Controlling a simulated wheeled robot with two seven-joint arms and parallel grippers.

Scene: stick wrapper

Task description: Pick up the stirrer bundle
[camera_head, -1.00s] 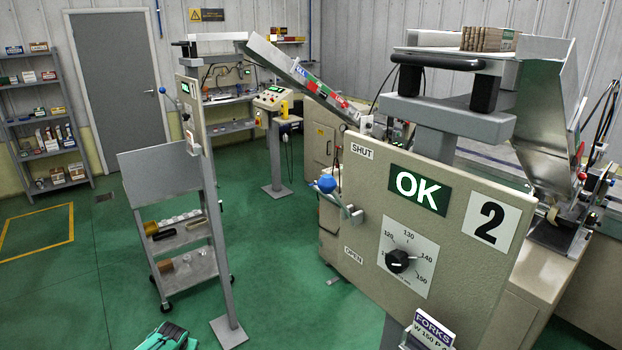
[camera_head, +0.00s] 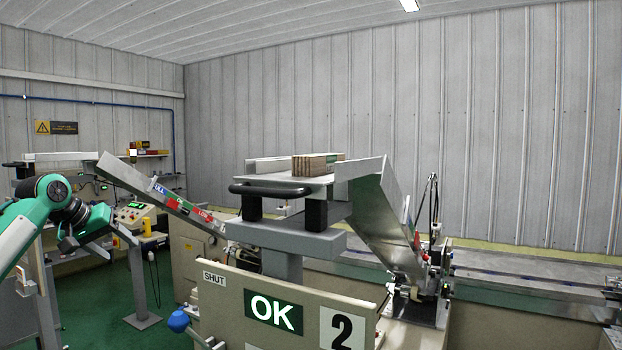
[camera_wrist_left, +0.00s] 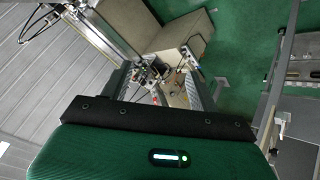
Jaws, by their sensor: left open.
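The stirrer bundle (camera_head: 318,163) shows in the head view as a brown, ridged block of sticks, with a little green at its right end. It lies on the raised grey tray (camera_head: 262,180) on top of machine 2. I cannot tell whether it is one bundle or several side by side. My left gripper (camera_head: 98,222) is at the left, well apart from the bundle. It is open and nothing shows in it. The left wrist view shows its green body (camera_wrist_left: 165,155) and black front edge, with no bundle. My right gripper is out of view.
A black handle (camera_head: 282,188) runs along the tray's near side. A tilted metal chute (camera_head: 385,215) stands right of it. A long sloping chute (camera_head: 165,196) lies between my left arm and the tray. The panel reading OK (camera_head: 273,311) stands in front. Air above the tray is clear.

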